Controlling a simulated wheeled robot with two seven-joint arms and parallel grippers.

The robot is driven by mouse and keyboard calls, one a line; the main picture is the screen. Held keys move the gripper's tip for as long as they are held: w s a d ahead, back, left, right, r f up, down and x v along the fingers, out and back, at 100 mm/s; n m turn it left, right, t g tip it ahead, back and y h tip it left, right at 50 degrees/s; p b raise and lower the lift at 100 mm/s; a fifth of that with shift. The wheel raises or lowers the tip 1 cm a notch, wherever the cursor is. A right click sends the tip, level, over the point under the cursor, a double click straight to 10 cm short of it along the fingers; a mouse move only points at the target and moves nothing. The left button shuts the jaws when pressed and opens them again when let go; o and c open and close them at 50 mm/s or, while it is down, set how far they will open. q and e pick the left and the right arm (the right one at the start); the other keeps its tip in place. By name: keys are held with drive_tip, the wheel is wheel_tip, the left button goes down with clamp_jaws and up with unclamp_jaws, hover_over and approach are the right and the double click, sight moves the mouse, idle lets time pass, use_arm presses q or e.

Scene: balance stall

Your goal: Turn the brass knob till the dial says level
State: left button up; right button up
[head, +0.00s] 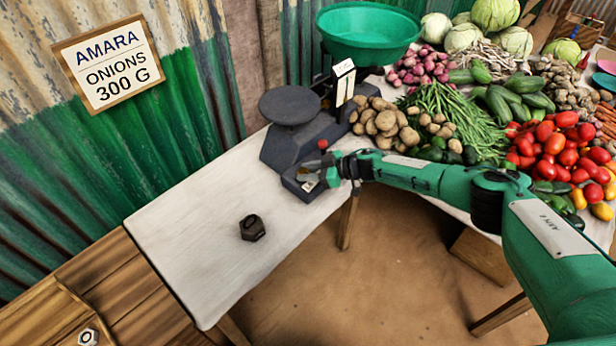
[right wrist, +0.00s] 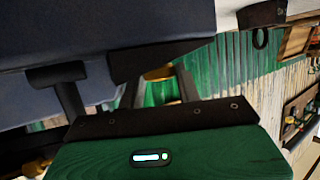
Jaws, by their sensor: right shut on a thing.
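The dark grey balance scale (head: 300,145) stands on the white table, with a flat black plate (head: 290,106) on its left and a green bowl (head: 368,32) on its right. The white dial (head: 344,84) stands upright between them; its reading is too small to make out. My right gripper (head: 312,176) reaches the low front part of the scale and is shut on the brass knob. In the right wrist view the brass knob (right wrist: 158,73) shows between the fingers, partly hidden by them and the grey body. My left gripper is in neither view.
A black hexagonal weight (head: 252,228) stands alone on the white table (head: 205,250). Potatoes (head: 380,122), green beans, tomatoes (head: 565,150) and other vegetables crowd the right side. A sign (head: 108,62) reading "AMARA ONIONS 300 G" hangs on the corrugated wall. The table's front left is clear.

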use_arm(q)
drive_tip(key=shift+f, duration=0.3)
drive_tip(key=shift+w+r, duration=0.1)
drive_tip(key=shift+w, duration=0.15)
use_arm(e)
drive_tip(key=o, duration=1)
drive_tip(key=shift+d, duration=0.1)
use_arm(q)
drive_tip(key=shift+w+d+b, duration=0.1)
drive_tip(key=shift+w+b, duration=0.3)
drive_tip(key=shift+b, duration=0.05)
use_arm(e)
drive_tip(key=v, duration=1.3)
drive_tip(key=shift+d+r, duration=0.2)
drive_tip(key=shift+d, duration=0.15)
drive_tip(key=shift+w, duration=0.15)
